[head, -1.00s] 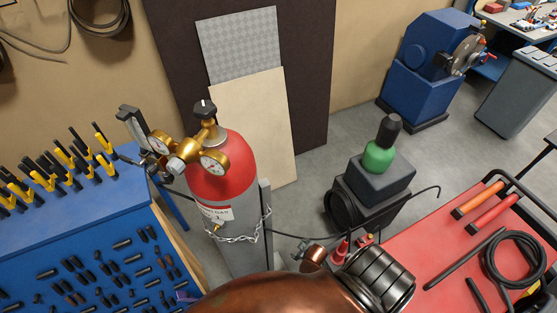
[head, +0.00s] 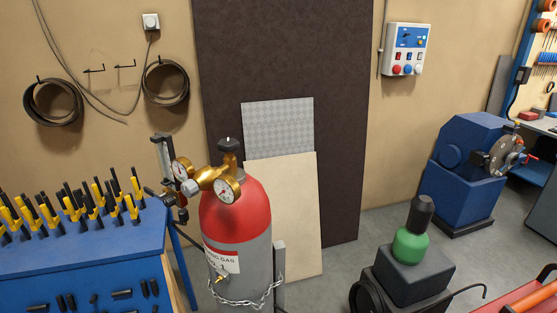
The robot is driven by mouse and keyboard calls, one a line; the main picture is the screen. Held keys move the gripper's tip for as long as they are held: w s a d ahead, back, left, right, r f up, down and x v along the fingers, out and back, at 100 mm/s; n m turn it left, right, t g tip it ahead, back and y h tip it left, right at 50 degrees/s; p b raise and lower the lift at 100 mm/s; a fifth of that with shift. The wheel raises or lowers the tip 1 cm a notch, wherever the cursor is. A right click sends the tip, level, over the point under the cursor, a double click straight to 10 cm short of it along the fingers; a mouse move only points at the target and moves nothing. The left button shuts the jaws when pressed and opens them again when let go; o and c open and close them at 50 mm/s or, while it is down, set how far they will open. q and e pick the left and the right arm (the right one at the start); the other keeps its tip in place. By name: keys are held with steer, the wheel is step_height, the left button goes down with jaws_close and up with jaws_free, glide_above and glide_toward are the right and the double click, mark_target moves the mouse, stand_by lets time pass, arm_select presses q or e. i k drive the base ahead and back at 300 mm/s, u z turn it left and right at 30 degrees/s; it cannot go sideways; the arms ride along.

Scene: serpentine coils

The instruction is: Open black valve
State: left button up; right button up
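A gas cylinder (head: 243,246) with a red top and grey body stands upright left of centre, chained around its lower part. The black valve (head: 229,145) is a dark knob on top of the cylinder's brass fitting. A brass regulator (head: 211,179) with two round white gauges sits just below and left of the knob. Whether the valve is open or closed cannot be told. Neither of my grippers shows in the head view.
A blue bench (head: 85,245) with several yellow-black clamps stands close on the left. A black box with a green bottle (head: 411,247) stands to the right. A blue machine (head: 464,170) is further back. Grey floor is free between cylinder and box.

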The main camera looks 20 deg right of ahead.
mark_target(227, 145)
steer(key=z, duration=0.3)
steer(key=k, duration=0.7)
steer(key=u, duration=0.6)
steer(key=i, duration=0.65)
steer(key=u, duration=0.75)
steer(key=i, duration=0.75)
steer(key=z, duration=0.2)
